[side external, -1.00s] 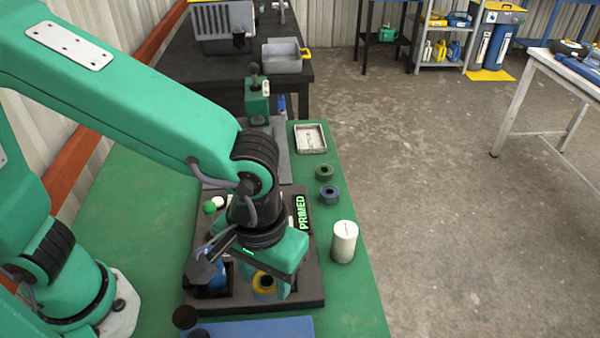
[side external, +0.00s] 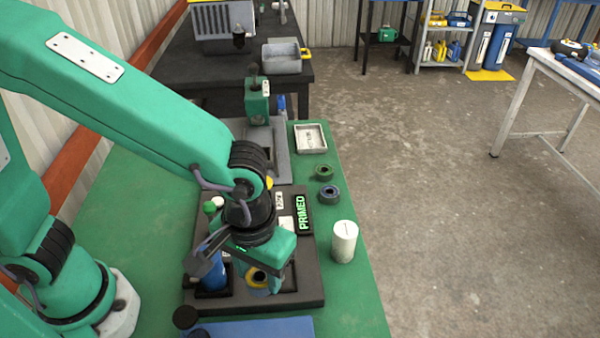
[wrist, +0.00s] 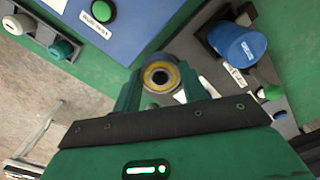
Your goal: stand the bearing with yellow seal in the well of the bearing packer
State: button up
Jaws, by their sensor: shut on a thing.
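The bearing with yellow seal (side external: 257,274) is a ring with a yellow face and dark bore. It also shows in the wrist view (wrist: 160,77), between the two green fingers. My gripper (side external: 259,279) is shut on it over the front part of the bearing packer; in the wrist view my gripper (wrist: 160,88) has a finger on each side of the ring. The bearing packer (side external: 313,291) is a dark base with a lit PRIMED sign and a blue cylinder (side external: 212,275) at left. A dark recess (side external: 289,276) shows just right of my gripper. The bearing's height above the base is unclear.
A white cylinder (side external: 344,241) stands right of the packer. A dark blue ring (side external: 329,193), a green ring (side external: 324,172) and a metal tray (side external: 310,138) lie behind it. A blue box (side external: 257,328) is in front. The green bench's right edge is close.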

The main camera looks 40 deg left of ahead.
jog(key=w+f, duration=0.1)
jog(key=w, duration=0.1)
jog(key=w+a+f, duration=0.1)
jog(key=w, duration=0.1)
jog(key=w+a+f, duration=0.1)
jog(key=w+f, duration=0.1)
jog(key=shift+w+a, duration=0.1)
jog(key=shift+a, duration=0.05)
jog(key=shift+f, duration=2)
jog(key=o, duration=1)
jog(key=shift+f, duration=0.1)
notch_tip(320, 180, up, 12)
jog(key=shift+r, duration=0.15)
jog(key=shift+a, duration=0.1)
